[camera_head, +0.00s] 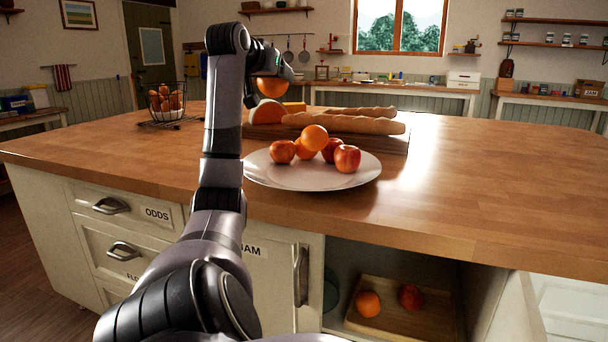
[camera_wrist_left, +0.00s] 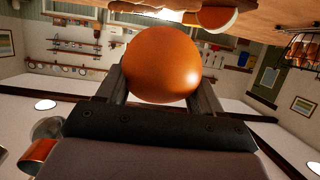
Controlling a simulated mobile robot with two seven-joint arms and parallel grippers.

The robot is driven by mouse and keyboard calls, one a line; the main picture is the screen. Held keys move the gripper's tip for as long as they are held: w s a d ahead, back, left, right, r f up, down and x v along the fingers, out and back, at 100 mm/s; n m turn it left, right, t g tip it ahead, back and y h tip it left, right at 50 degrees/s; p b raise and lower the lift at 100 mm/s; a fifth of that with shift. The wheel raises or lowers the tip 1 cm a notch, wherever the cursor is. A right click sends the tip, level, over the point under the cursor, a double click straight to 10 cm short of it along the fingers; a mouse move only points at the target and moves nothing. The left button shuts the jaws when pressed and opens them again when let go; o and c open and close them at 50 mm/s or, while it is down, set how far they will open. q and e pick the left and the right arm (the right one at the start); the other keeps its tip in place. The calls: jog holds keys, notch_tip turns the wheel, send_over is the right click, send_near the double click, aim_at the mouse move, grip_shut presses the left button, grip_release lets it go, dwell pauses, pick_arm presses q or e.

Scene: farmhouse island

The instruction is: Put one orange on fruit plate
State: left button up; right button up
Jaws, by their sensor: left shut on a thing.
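My left gripper (camera_wrist_left: 160,85) is shut on an orange (camera_wrist_left: 161,64), which sits between its two fingers in the left wrist view. In the head view this held orange (camera_head: 270,87) is up in the air, above and behind the left part of the white fruit plate (camera_head: 262,178). The plate stands on the wooden island top. It holds apples (camera_head: 347,158) and oranges, one orange (camera_head: 315,138) resting on top of the pile. Another orange (camera_head: 368,303) lies on a wooden tray in the open cabinet below. My right gripper is not in view.
Behind the plate a wooden board (camera_head: 395,143) carries baguettes (camera_head: 345,124), a cut melon (camera_head: 267,112) and cheese. A wire basket (camera_head: 165,105) stands at the back left. The open cabinet holds a tray (camera_head: 420,322) with an apple (camera_head: 411,296). The island's right side (camera_head: 480,190) is clear.

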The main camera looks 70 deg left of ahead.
pick_arm(q)
notch_tip(320, 180, down, 20)
jog(key=b, duration=0.4)
jog(key=shift+r+b, duration=0.2)
jog(key=shift+b, duration=0.1)
jog(key=shift+f, duration=0.1)
jog(key=o, duration=1.1)
jog(key=shift+o, duration=0.2)
